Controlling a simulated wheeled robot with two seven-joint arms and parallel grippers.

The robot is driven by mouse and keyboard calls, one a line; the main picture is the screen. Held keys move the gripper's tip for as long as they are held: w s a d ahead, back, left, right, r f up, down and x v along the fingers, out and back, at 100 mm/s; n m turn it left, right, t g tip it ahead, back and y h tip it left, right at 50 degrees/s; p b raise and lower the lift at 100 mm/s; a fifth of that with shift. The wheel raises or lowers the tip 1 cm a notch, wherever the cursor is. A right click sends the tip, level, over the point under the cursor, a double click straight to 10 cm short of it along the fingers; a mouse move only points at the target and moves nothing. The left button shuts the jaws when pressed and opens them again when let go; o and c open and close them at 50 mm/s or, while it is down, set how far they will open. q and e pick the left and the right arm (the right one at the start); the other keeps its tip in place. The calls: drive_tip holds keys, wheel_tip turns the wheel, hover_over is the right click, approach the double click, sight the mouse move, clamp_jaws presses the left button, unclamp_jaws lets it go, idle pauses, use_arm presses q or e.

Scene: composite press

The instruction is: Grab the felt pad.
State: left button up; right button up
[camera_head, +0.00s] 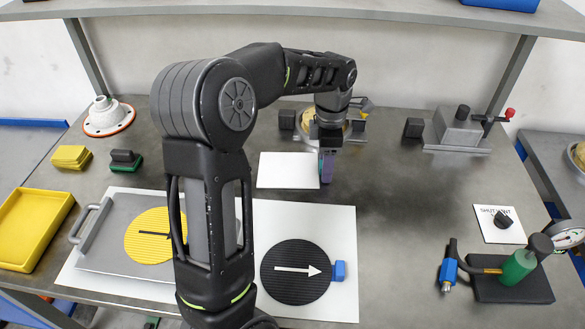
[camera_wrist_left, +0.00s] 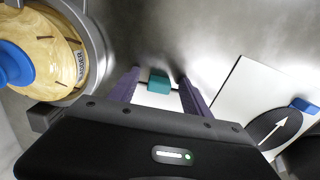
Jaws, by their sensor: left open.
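A small teal block (camera_wrist_left: 159,82), which I take to be the felt pad, shows in the left wrist view between the two purple fingers of my left gripper (camera_wrist_left: 158,92). The gripper is open, with a finger on either side of the block; I cannot tell whether they touch it. In the head view my left gripper (camera_head: 327,166) points down at the right edge of a small white sheet (camera_head: 286,171), and it hides the block there. My right gripper is not in view.
A metal bowl (camera_wrist_left: 97,45) with a wooden piece is close to the gripper. A white board (camera_head: 346,222) with a black arrow disc (camera_head: 294,272) lies in front. A grey metal fixture (camera_head: 459,130) stands at the back right. The table's middle right is clear.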

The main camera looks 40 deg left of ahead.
use_arm(q)
drive_tip(key=shift+c, duration=0.5)
clamp_jaws()
idle(0.4)
